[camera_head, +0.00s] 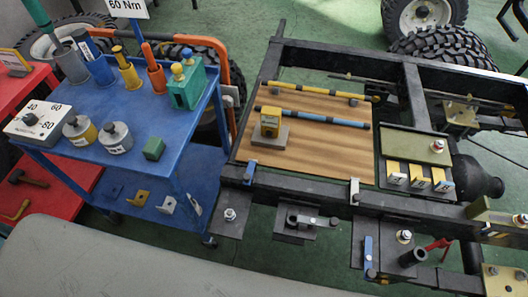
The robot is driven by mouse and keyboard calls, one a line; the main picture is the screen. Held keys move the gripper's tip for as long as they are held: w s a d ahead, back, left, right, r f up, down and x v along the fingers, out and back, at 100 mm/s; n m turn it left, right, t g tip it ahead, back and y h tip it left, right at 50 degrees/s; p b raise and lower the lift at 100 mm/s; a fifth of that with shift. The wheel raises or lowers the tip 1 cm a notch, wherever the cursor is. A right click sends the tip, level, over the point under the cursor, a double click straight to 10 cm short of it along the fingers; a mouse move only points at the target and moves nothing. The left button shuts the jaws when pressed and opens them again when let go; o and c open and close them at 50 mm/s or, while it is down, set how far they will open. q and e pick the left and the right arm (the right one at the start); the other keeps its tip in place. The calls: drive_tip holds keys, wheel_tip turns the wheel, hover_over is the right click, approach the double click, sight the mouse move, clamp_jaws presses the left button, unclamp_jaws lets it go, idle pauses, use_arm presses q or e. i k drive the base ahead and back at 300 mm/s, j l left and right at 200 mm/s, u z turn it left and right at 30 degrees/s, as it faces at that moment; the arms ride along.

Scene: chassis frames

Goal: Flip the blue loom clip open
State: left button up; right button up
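A small blue clip (249,173) sits on the front rail of the black chassis frame (310,187), near its left corner. It looks upright, and it is too small to tell whether it is open or shut. A similar white clip (354,191) stands on the same rail to its right. Another blue upright part (368,251) is on a bracket below the rail; I cannot tell whether it is a clip. Neither of my grippers is in view.
A wooden board (320,152) inside the frame bears a yellow bar (312,90), a blue bar (310,117) and a yellow block (270,122). A blue tool cart (105,95) stands left of the frame. Brackets jut from the front rail. Tyres lie behind.

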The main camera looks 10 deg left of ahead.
sight(246, 177)
drive_tip(key=k+l, duration=0.25)
drive_tip(key=k, duration=0.2)
drive_tip(key=u, duration=1.65)
